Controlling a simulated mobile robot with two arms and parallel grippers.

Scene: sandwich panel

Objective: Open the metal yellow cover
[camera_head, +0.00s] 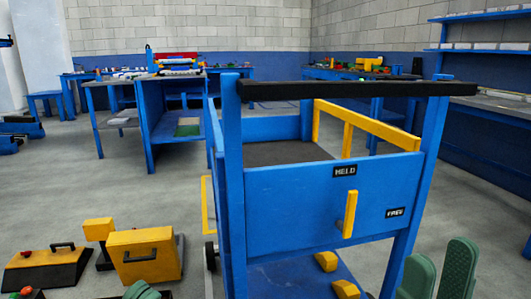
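A yellow panel with a dark handle (145,256) stands on the floor at the lower left and may be the yellow cover. Beside it lies a low dark box with a yellow top and a black handle (46,267). I cannot tell for sure which one is the cover. My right gripper (438,276) shows at the bottom right, its two green fingers apart with nothing between them. It is far to the right of both yellow things, past the cart. Of my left gripper, only a green piece (142,291) shows at the bottom edge, below the yellow panel; the rest is cut off.
A blue cart (320,215) with a black top bar, a yellow lever and "HELD" and "FREE" labels stands close in front. A small yellow block on a dark stand (100,232) is behind the panel. Blue workbenches (150,115) stand farther back.

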